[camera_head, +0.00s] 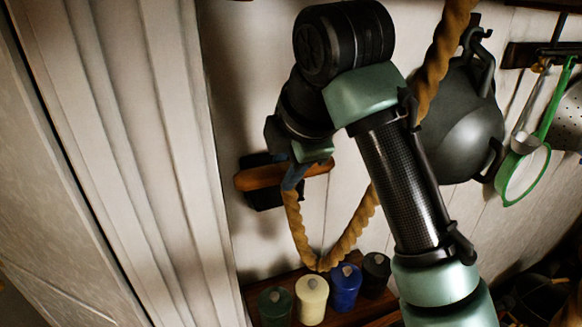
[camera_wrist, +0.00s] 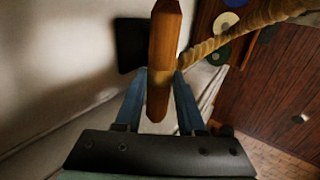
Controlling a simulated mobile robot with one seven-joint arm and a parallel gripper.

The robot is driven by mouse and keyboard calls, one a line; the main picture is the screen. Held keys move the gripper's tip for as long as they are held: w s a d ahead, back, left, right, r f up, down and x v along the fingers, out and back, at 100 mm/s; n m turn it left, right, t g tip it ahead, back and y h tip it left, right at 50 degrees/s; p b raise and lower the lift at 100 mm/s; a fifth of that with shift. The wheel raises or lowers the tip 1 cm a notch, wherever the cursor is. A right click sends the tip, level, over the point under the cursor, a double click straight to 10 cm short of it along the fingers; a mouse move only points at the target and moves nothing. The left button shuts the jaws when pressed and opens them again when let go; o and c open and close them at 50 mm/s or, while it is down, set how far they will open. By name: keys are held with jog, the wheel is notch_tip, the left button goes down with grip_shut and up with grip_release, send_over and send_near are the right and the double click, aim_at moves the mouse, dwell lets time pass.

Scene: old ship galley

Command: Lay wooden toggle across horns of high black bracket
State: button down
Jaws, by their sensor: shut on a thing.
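The wooden toggle (camera_head: 258,178) is an orange-brown rod, lying nearly level in the head view and tilted slightly up to the right. In the wrist view, the toggle (camera_wrist: 164,40) runs lengthwise between the blue fingers. My gripper (camera_head: 296,174) is shut on it near the rope (camera_head: 300,232), which hangs from the toggle in a loop and rises to the upper right. The black bracket (camera_head: 264,200) is on the white wall just behind the toggle, which partly hides it. The bracket (camera_wrist: 129,42) also shows left of the toggle in the wrist view. I cannot tell whether they touch; the horns are not clear.
Below, a wooden shelf (camera_head: 250,298) holds several lidded canisters, among them a cream one (camera_head: 311,300) and a blue one (camera_head: 345,287). A black pot (camera_head: 462,125) and a green-rimmed strainer (camera_head: 522,175) hang at right. A pale panelled partition (camera_head: 120,130) stands close at left.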

jog(key=shift+w+a+f, duration=0.35)
jog(key=shift+w+f, duration=0.4)
jog(key=shift+w, duration=0.35)
jog(key=shift+w+a+f, duration=0.35)
jog(key=shift+w+f, duration=0.45)
jog(key=shift+w, duration=0.3)
jog(key=shift+w+a+f, duration=0.35)
jog(key=shift+w+f, duration=0.4)
jog(key=shift+w, duration=0.35)
jog(key=shift+f, duration=0.45)
jog(key=c, duration=0.5)
grip_release()
jog(key=shift+o, duration=0.4)
jog(key=shift+d+r, duration=0.1)
jog(key=shift+r, duration=0.05)
jog(key=shift+c, duration=0.3)
jog(key=shift+o, duration=0.4)
